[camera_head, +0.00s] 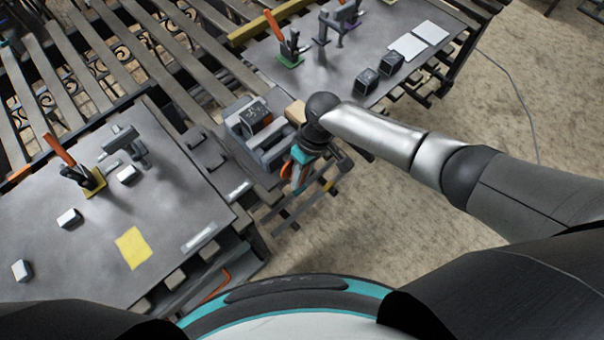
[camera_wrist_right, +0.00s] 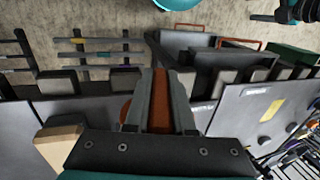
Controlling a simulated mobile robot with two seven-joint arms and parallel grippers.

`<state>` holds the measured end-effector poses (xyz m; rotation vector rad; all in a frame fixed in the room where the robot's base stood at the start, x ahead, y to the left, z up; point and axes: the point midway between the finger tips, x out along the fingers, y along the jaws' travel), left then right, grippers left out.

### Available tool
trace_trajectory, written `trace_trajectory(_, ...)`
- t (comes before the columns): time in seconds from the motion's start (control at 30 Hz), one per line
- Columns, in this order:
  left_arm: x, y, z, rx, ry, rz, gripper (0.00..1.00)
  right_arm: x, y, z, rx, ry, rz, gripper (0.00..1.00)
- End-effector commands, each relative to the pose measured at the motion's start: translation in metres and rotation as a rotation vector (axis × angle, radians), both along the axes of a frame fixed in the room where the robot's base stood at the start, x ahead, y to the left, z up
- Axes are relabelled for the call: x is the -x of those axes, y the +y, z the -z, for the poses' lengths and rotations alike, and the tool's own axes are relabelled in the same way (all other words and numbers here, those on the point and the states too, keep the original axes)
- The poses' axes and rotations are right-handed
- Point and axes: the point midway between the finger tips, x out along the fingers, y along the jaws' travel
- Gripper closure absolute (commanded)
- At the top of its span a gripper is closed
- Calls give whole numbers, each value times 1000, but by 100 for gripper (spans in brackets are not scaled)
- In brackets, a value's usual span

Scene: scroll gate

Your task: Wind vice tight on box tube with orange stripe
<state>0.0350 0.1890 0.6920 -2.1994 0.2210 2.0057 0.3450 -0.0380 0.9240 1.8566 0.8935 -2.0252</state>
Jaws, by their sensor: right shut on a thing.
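The grey vice (camera_head: 262,152) stands between the two metal tables in the head view. A dark block with pale marks (camera_head: 256,118) sits at its top; I cannot tell whether it is held between the jaws. My right gripper (camera_head: 297,179) is beside the vice's right side, pointing down. An orange handle (camera_head: 286,171) shows at its fingers. In the right wrist view the gripper (camera_wrist_right: 160,90) is shut on this orange-brown bar (camera_wrist_right: 161,105). A bar with an orange stripe (camera_wrist_right: 77,40) shows on a rack, beside teal- and purple-marked bars. My left gripper is out of view.
The left table (camera_head: 150,205) holds a grey clamp (camera_head: 123,145), an orange-handled tool (camera_head: 75,165), white blocks and a yellow sheet (camera_head: 131,247). The right table (camera_head: 345,65) carries dark blocks (camera_head: 367,81) and white sheets. Slatted rails lie behind. Carpet at lower right is clear.

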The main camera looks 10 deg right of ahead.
Motion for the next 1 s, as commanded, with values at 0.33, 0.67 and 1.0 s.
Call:
trace_trajectory(0.33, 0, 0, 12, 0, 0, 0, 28, 2, 2, 0, -121, 90, 0, 100)
trace_trajectory(0.67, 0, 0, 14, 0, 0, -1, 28, 2, 2, -1, -143, 107, -2, 100)
trace_trajectory(1.0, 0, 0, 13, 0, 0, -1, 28, 2, 2, -1, -142, 106, -1, 63)
